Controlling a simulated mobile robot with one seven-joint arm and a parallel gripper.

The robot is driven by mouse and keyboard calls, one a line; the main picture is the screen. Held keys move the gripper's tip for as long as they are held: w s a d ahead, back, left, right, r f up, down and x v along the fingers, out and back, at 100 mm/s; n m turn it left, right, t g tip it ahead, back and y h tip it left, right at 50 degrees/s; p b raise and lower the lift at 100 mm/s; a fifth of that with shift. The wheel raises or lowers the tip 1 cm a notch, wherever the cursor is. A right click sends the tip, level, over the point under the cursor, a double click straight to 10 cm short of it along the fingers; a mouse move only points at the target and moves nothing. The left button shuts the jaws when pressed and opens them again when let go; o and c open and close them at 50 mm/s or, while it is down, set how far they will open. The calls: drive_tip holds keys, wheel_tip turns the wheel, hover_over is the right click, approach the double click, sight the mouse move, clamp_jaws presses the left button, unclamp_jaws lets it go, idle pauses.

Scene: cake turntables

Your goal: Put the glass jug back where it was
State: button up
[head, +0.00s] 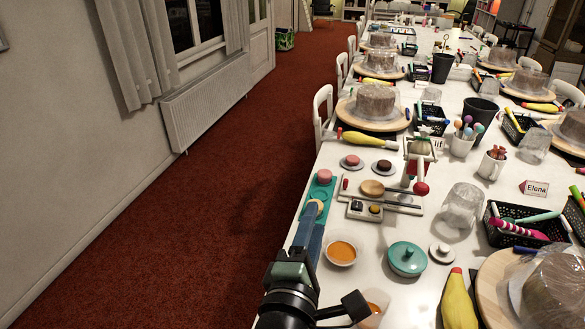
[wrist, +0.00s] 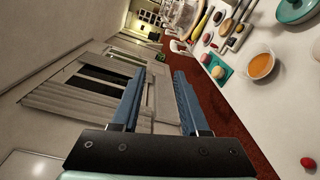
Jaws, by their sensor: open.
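I cannot make out a glass jug for certain. A clear glass vessel (head: 463,205) stands on the white table right of the middle in the head view. Whether it has a handle or spout is too unclear to tell. Another clear glass (head: 535,146) stands farther back to the right. My gripper (head: 313,218) is at the table's left edge, beside a teal tray (head: 318,196). In the wrist view my gripper (wrist: 158,70) has its two blue fingers apart with nothing between them, pointing towards the wall and window.
An orange-filled bowl (head: 341,252) and a teal lidded pot (head: 406,259) are close to my gripper. A black basket of pens (head: 522,224) and covered cakes (head: 371,103) crowd the table (head: 380,232). Red carpet (head: 205,200) is clear to the left.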

wheel_tip(320, 180, up, 16)
drive_tip(key=a+m+t, duration=0.1)
drive_tip(key=m+t, duration=0.2)
drive_tip(key=m, duration=0.4)
drive_tip(key=s+a+r+m+t+y, duration=0.1)
drive_tip(key=s+r+m, duration=0.4)
drive_tip(key=r, duration=0.6)
drive_tip(key=s+a+r+m+t+y, duration=0.1)
drive_tip(key=s+r+m+t+y, duration=0.2)
drive_tip(key=s+r+m+t, duration=0.3)
wheel_tip(320, 180, up, 6)
drive_tip(key=shift+s+a+f+y, duration=0.1)
drive_tip(key=shift+s+a+y, duration=0.2)
drive_tip(key=shift+s, duration=0.4)
